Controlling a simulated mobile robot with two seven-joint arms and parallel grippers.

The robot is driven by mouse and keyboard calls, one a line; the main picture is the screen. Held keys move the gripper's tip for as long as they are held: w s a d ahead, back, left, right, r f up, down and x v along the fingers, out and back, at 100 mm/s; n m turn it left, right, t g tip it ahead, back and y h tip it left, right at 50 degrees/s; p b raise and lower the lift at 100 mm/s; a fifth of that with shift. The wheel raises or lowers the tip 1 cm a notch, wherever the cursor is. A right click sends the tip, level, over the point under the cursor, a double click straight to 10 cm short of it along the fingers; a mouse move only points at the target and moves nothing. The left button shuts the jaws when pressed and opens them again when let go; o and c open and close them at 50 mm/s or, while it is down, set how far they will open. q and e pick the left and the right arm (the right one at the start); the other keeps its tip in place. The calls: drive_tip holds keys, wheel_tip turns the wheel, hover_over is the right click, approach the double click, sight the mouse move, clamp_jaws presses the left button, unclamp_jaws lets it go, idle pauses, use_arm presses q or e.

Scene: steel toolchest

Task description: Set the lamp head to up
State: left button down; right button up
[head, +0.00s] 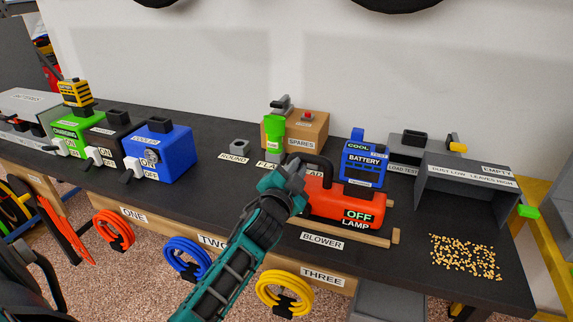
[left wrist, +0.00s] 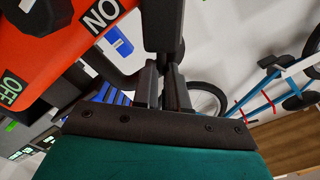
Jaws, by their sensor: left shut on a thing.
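The lamp (head: 345,205) is a red body with a black arched part on top and an OFF label. It stands near the bench's front edge. My left gripper (head: 293,178) is at the lamp's left end and covers part of it. In the left wrist view the left gripper (left wrist: 168,88) is shut on a dark bar (left wrist: 162,25) beside the red lamp body (left wrist: 55,35), which shows ON and OFF labels. I cannot tell for sure whether the bar is the lamp head, or its exact angle. My right gripper is not in view.
A blue battery (head: 364,164) stands behind the lamp, and a brown spares box (head: 308,130) is further back. A grey bin (head: 465,185) and spilled yellow pellets (head: 465,257) are at right. A wooden strip (head: 345,232) lies in front of the lamp.

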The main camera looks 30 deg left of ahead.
use_arm(q)
drive_tip(key=m, duration=0.1)
drive_tip(key=d+f+m, duration=0.1)
drive_tip(key=shift+w+d+m, duration=0.2)
drive_tip(key=shift+d+m, duration=0.05)
drive_tip(key=shift+m, duration=0.05)
drive_tip(key=c, duration=1.2)
unclamp_jaws()
drive_tip(key=b+v, duration=0.1)
drive_tip(key=v, duration=1.2)
drive_tip(key=shift+f, duration=0.1)
drive_tip(key=s+d+f+n+g+h, duration=0.2)
drive_tip(key=s+d+f, duration=0.1)
drive_tip(key=f, duration=0.4)
drive_tip(key=s+d+f+n+g+h, duration=0.2)
drive_tip(key=s+d+f, duration=0.1)
drive_tip(key=s+f, duration=0.2)
drive_tip(key=s+d+f+n+g+h, duration=0.2)
drive_tip(key=s+d+f, duration=0.1)
drive_tip(key=f, duration=0.6)
drive_tip(key=shift+s+d+f+g+h, duration=0.25)
drive_tip(key=shift+s+f+g+h, duration=0.1)
drive_tip(key=shift+s, duration=0.1)
